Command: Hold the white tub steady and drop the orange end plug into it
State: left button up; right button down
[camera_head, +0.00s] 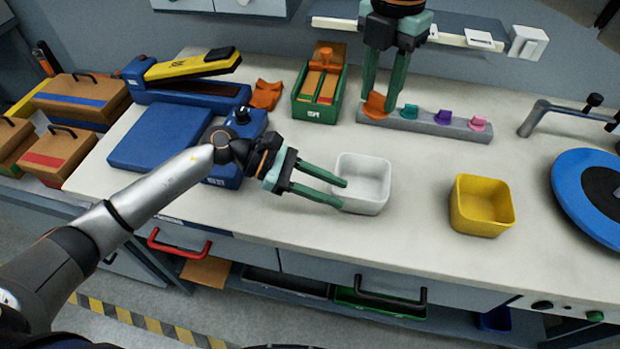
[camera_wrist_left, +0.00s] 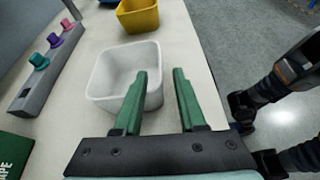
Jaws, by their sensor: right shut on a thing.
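The white tub (camera_head: 362,170) stands empty on the bench in the head view, and also shows in the left wrist view (camera_wrist_left: 104,75). My left gripper (camera_head: 342,193) is open at its left front side. In the left wrist view its fingers (camera_wrist_left: 162,72) lie either side of the tub's near wall, one appearing over the opening, the other outside; contact cannot be told. The orange end plug (camera_head: 375,106) is at the left end of the grey rack (camera_head: 425,122). My right gripper (camera_head: 381,98) points down from above, shut on the plug, whose upper part is partly hidden by the fingers.
Teal, purple and pink plugs (camera_head: 445,118) sit along the rack. A yellow tub (camera_head: 481,204) stands right of the white tub. A green box (camera_head: 320,90) and a blue case (camera_head: 160,138) are at left, a blue disc (camera_head: 590,190) at far right. Bench between the tubs is clear.

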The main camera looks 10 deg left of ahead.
aim_at(382, 210)
pick_arm(q)
jog(key=x, duration=0.6)
jog(key=shift+d+f, duration=0.2)
jog(key=shift+d, duration=0.05)
grip_shut()
dwell(1.2)
